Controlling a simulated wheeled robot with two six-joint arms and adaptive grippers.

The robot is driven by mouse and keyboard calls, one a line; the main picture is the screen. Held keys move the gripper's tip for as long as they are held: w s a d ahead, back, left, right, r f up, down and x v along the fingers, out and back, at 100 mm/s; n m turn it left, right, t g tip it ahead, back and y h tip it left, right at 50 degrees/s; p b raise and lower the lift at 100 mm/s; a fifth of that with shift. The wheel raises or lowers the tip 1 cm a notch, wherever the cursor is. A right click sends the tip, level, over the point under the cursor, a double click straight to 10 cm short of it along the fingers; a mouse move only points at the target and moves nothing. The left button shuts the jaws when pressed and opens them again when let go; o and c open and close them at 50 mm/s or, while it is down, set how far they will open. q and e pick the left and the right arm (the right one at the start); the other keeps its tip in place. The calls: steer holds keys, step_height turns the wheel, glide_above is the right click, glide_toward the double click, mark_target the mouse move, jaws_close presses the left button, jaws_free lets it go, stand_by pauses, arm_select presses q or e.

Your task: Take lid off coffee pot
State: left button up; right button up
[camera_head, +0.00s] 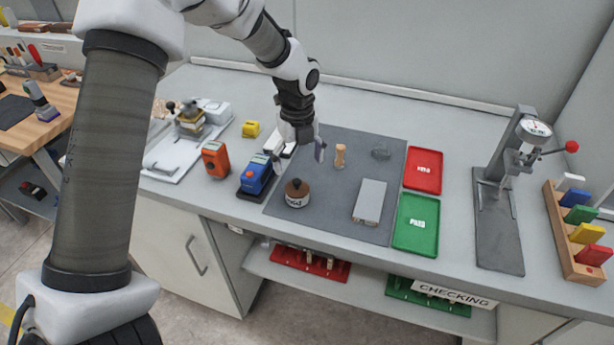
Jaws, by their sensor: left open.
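The coffee pot (297,201) is a small round brown jar with a pale label, standing upright on the dark grey mat (345,224) near its front left corner. Its dark brown lid (295,186) with a small knob sits on top of it. My left gripper (299,158) points down above the mat, behind the pot in the picture. Its fingers are apart with nothing between them, and it appears clear of the lid. My right gripper is not in view.
A blue device (257,175) stands close to the pot's left, with an orange one (215,160) further left. A wooden peg-like piece (340,157) and a grey block (370,200) are on the mat. Red (423,170) and green (416,223) trays and a gauge press (498,205) stand right.

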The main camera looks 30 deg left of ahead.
mark_target(297, 181)
arm_select(q)
steer(key=s, duration=0.1)
steer(key=s+f+p, duration=0.1)
steer(key=shift+s+f, duration=0.15)
steer(key=shift+s, duration=0.15)
steer(key=f, duration=0.1)
steer(key=w+f, duration=0.1)
steer(key=f, duration=0.1)
steer(key=w+f, duration=0.1)
steer(key=shift+d+f, duration=0.1)
steer(key=shift+f, duration=0.15)
steer(key=shift+s+r, duration=0.35)
steer(key=shift+s, duration=0.1)
steer(key=c, duration=0.7)
steer(key=shift+w+f, duration=0.15)
steer(key=shift+w, duration=0.05)
steer(key=c, duration=0.8)
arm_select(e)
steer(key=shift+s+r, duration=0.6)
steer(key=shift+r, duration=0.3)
